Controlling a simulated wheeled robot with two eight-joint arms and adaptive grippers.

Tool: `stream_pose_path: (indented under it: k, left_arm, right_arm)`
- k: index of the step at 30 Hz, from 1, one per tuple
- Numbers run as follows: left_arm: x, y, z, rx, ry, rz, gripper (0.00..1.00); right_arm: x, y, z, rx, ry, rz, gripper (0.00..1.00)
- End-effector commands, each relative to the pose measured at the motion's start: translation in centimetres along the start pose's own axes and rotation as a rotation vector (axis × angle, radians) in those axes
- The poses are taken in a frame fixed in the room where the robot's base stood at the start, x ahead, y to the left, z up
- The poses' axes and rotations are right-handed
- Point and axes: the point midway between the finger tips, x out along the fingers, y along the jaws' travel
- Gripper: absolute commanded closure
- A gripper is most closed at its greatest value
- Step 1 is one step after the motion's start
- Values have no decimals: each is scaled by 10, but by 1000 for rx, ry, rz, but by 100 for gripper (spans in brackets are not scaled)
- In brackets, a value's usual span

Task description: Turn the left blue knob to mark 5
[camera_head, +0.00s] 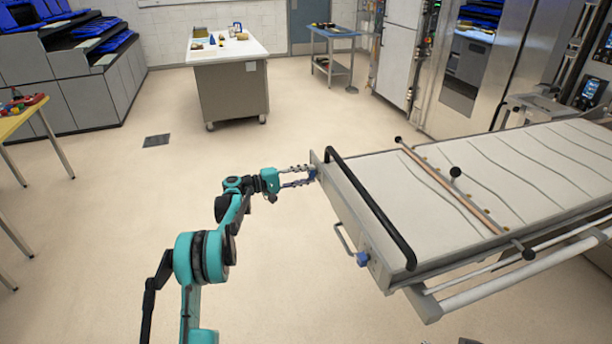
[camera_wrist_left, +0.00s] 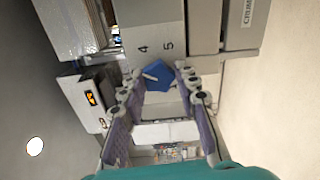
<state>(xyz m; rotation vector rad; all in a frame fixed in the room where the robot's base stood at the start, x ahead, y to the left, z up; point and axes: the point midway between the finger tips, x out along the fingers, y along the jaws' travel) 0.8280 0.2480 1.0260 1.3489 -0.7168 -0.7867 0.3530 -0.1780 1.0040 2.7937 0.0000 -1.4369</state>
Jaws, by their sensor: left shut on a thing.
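The left blue knob (camera_wrist_left: 158,78) sits between the fingertips of my left gripper (camera_wrist_left: 157,84) in the left wrist view. A short white line shows on the knob. The printed marks 4 (camera_wrist_left: 143,49) and 5 (camera_wrist_left: 168,46) are on the grey panel just beyond it; which mark the line points to I cannot tell. In the head view the left gripper (camera_head: 302,176) reaches the near-left end of the loader, shut on the knob, which is mostly hidden there.
A second blue knob (camera_head: 362,259) is on the same end panel, next to a metal handle (camera_head: 344,239). A black bar (camera_head: 370,208) runs along the loader's end above them. A small orange display (camera_wrist_left: 91,98) shows in the wrist view. The floor left of the loader is clear.

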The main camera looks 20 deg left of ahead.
Motion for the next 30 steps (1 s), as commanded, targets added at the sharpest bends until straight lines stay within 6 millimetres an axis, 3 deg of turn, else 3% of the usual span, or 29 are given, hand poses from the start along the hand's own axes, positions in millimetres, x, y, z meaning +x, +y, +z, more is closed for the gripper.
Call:
stream_pose_path:
  k: [30]
  left_arm:
    - [0, 0, -1, 964, -2, -2, 98]
  right_arm:
    - [-1, 0, -1, 0, 0, 0, 46]
